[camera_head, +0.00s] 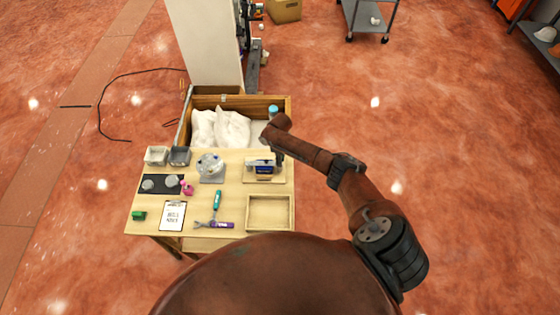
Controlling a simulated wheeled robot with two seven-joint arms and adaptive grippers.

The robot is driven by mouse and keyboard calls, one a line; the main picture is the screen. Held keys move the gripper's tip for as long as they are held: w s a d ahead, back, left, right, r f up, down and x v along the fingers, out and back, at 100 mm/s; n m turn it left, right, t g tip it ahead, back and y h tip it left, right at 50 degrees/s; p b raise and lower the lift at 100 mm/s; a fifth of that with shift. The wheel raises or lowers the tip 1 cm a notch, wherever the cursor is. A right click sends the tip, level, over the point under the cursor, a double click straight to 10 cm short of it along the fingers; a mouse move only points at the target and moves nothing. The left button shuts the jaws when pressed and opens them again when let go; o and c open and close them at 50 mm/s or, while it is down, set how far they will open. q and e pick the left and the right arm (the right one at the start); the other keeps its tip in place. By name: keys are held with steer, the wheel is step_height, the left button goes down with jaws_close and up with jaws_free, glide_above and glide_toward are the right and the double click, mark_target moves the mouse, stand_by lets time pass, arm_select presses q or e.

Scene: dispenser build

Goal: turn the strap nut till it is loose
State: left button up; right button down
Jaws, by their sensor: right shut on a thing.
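A blue and white boxy unit (262,168) sits on a wooden board (258,180) at the right of the worktable. My right arm reaches in from the right, and my right gripper (279,160) points down at the right end of this unit. The gripper is shut at the place where the strap nut would be. The strap nut itself is too small and too covered by the gripper to make out, so I cannot tell how loose it is. My left gripper is not in view.
An empty wooden tray (268,213) lies in front of the board. Left of it are teal and purple tools (216,203), a clipboard (173,215), a clear domed part (210,167) and small grey bins (179,156). An open crate with white sheeting (222,128) stands behind.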

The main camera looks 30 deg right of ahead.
steer(key=shift+w+n, duration=0.1)
steer(key=shift+n, duration=1.9)
steer(key=c, duration=1.8)
jaws_free()
steer(key=shift+c, duration=0.2)
step_height(320, 180, up, 12)
